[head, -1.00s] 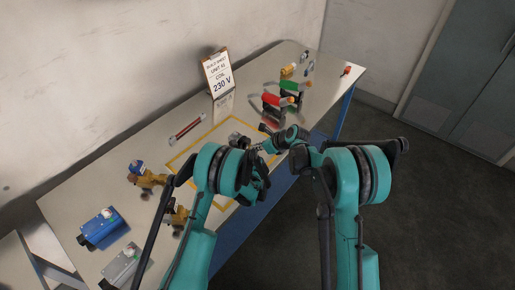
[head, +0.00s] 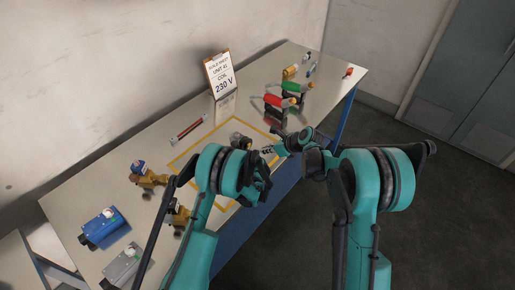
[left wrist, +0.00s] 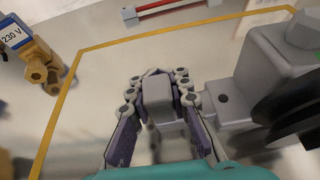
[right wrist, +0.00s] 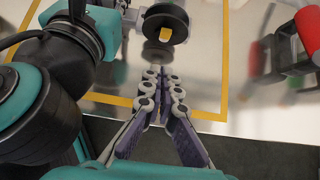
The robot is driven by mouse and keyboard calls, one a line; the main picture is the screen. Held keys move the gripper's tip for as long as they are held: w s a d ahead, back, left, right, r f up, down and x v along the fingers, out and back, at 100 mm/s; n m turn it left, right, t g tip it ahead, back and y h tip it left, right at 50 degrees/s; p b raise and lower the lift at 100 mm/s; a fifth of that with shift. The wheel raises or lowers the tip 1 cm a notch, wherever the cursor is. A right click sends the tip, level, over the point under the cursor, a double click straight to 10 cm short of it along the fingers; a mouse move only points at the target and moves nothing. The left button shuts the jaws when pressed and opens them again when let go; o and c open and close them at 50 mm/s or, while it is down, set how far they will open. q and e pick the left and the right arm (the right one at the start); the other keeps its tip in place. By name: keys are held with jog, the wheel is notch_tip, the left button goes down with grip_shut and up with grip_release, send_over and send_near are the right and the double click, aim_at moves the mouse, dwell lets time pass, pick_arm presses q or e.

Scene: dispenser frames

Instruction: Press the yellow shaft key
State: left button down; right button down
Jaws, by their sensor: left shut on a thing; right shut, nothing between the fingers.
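The yellow shaft key (right wrist: 166,35) shows in the right wrist view, at a black round disc (right wrist: 160,20). My right gripper (right wrist: 165,74) is shut and empty, its tips just below the key in that view and apparently apart from it. In the head view my right gripper (head: 267,151) is beside the grey unit (head: 243,138). In the left wrist view my left gripper (left wrist: 157,75) is shut on a grey block (left wrist: 160,98) of the grey unit (left wrist: 272,68), whose dark disc is at the right edge.
A yellow outline (head: 172,164) marks the table around the unit. Red (head: 273,101) and green (head: 292,87) handled items stand farther right. Brass valves (head: 148,178), a blue box (head: 103,228) and a grey box (head: 122,262) are at left. A 230 V sheet (head: 220,76) stands behind.

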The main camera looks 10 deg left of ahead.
jog(key=v, duration=0.7)
pick_arm(q)
jog(key=c, duration=1.3)
grip_release()
